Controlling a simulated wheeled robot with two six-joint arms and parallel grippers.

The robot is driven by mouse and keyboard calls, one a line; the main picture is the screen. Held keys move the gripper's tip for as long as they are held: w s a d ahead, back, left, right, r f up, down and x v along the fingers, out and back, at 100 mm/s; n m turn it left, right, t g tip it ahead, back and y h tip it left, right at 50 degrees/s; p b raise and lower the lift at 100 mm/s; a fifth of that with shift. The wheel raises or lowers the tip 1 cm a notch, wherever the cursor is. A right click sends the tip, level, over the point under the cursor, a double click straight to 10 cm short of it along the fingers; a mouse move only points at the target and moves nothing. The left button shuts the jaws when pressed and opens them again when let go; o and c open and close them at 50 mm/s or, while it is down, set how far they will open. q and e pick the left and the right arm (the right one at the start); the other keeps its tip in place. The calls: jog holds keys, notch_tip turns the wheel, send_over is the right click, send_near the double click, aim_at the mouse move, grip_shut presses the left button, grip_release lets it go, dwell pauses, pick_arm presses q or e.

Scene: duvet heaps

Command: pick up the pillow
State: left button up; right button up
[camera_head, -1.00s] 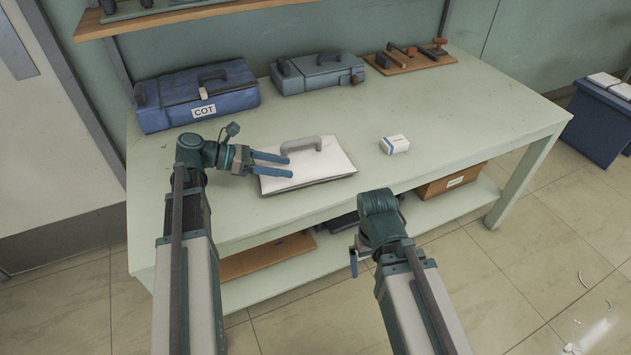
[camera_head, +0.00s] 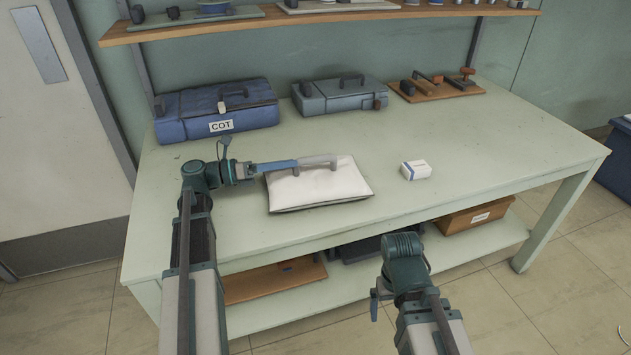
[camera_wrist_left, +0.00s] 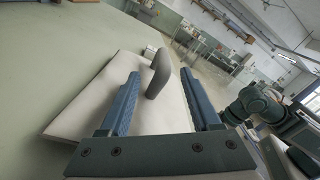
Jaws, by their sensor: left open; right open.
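The pillow (camera_head: 325,188) is a flat white pad with a grey handle (camera_head: 318,161) on top, lying on the pale green table. It also shows in the left wrist view (camera_wrist_left: 90,97), with its handle (camera_wrist_left: 160,73) standing up. My left gripper (camera_head: 297,165) is above the pillow, its fingers reaching right toward the handle. In the left wrist view the two blue fingers (camera_wrist_left: 168,100) are apart, with the handle ahead in the gap. I cannot tell whether they touch it. My right arm (camera_head: 405,262) is at the table's front; its fingers are hidden.
A blue case labelled COT (camera_head: 217,109) and a grey-blue case (camera_head: 340,95) stand behind. A small white box (camera_head: 416,170) lies right of the pillow. A wooden board with tools (camera_head: 437,87) is at the back. The table's right part is clear.

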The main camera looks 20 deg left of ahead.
aim_at(331, 157)
pick_arm(q)
jog(key=shift+r+x, duration=0.2)
jog(key=shift+x, duration=3.85)
jog(key=shift+s, duration=0.15)
grip_shut()
